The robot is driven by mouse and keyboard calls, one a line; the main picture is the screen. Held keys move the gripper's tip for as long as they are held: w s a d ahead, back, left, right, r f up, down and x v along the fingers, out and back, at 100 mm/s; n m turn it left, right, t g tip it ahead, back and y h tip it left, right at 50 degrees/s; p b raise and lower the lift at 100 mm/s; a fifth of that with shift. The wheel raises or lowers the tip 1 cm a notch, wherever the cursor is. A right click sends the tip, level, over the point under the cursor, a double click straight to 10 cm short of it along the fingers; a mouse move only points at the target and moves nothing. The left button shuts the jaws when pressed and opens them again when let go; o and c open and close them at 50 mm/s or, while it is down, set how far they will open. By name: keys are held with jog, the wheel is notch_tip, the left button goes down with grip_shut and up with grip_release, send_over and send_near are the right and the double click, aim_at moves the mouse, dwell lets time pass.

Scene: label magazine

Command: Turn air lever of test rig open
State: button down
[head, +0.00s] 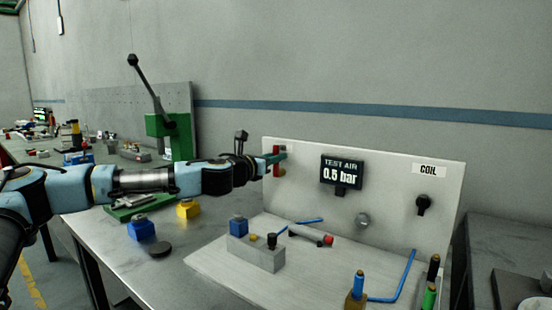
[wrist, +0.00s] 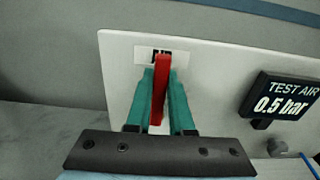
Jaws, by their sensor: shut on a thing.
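The test rig is a white board (head: 390,185) with a base plate, standing on the grey table. Its red air lever (wrist: 160,88) is at the board's upper left, below a small label that is partly hidden. In the wrist view the lever stands between the two green fingers of my gripper (wrist: 160,97), which are shut on it. In the head view my gripper (head: 279,157) reaches the lever from the left. The display (head: 342,172) reads TEST AIR 0.5 bar; it also shows in the wrist view (wrist: 282,98).
A black knob (head: 423,204) sits under the COIL label. A grey block with a blue part (head: 238,226), a grey-and-red cylinder (head: 312,236) and blue tubes lie on the base plate. Blue (head: 141,230) and yellow (head: 188,208) blocks stand left. A green lever press (head: 168,135) stands behind my arm.

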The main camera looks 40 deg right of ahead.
jog(key=c, duration=0.8)
grip_release()
jog(key=shift+a, duration=0.1)
jog(key=b+v, duration=0.2)
jog(key=v, duration=0.8)
jog(key=shift+a+b, duration=0.3)
